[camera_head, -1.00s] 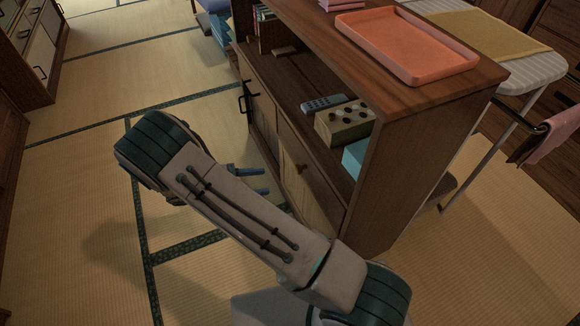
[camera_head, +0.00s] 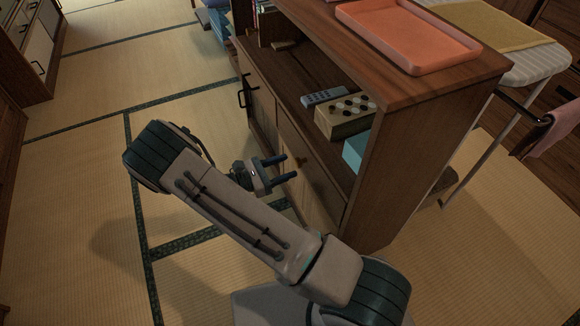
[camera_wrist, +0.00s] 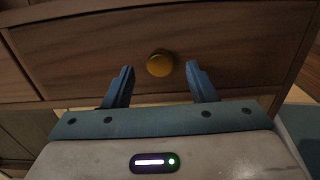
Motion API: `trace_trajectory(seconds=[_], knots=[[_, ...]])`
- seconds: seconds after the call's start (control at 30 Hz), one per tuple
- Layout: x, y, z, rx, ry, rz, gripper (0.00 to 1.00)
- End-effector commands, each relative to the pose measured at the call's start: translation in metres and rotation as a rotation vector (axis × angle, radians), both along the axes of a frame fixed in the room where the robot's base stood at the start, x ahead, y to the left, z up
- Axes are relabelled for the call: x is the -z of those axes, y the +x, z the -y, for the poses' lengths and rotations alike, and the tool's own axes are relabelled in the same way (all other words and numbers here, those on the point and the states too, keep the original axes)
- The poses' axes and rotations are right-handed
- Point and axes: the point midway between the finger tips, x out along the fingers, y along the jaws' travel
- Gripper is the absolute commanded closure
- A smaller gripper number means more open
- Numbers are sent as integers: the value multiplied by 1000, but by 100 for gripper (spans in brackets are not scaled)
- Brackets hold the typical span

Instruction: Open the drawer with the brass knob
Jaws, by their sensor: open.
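The brass knob (camera_wrist: 160,64) sits on a brown wooden drawer front (camera_wrist: 80,50) in the wrist view, and the drawer looks shut. My gripper (camera_wrist: 158,82) is open, with one blue finger to each side of the knob in that view. The fingertips are about level with the knob's lower edge, and no contact shows. In the head view my gripper (camera_head: 280,169) is in front of the low wooden cabinet (camera_head: 430,150), close to its drawer front (camera_head: 311,167). The knob is not visible in the head view.
An orange tray (camera_head: 408,38) lies on the cabinet top. A box with round holes (camera_head: 346,116), a remote (camera_head: 324,96) and a blue box (camera_head: 356,150) are on the open shelf. Black handles (camera_head: 243,92) stick out farther along. The tatami (camera_head: 75,190) at left is clear.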

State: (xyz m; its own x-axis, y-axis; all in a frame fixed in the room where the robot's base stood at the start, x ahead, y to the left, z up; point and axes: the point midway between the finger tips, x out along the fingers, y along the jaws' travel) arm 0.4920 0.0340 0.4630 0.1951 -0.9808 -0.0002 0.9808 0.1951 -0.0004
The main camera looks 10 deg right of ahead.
Motion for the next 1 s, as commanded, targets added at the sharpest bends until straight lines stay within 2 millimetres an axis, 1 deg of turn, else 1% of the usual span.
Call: trace_trajectory(seconds=[0.03, 0.1, 0.2, 0.53, 0.57, 0.6, 0.67, 0.7, 0.73, 0.87, 1.0], knots=[[2, 1, 7, 1, -1, 0, 48], [1, 3, 15, 1, 0, 1, 48], [1, 4, 22, 1, -1, 1, 48], [0, 5, 25, -1, 0, 1, 48], [0, 5, 25, -1, 0, 1, 54], [0, 5, 25, 0, 0, 1, 65], [0, 5, 25, 0, 0, 1, 82], [0, 5, 25, 0, 0, 1, 93], [0, 5, 25, 0, 0, 1, 100], [0, 5, 24, 0, 0, 1, 100], [0, 4, 18, 1, 1, 1, 100]])
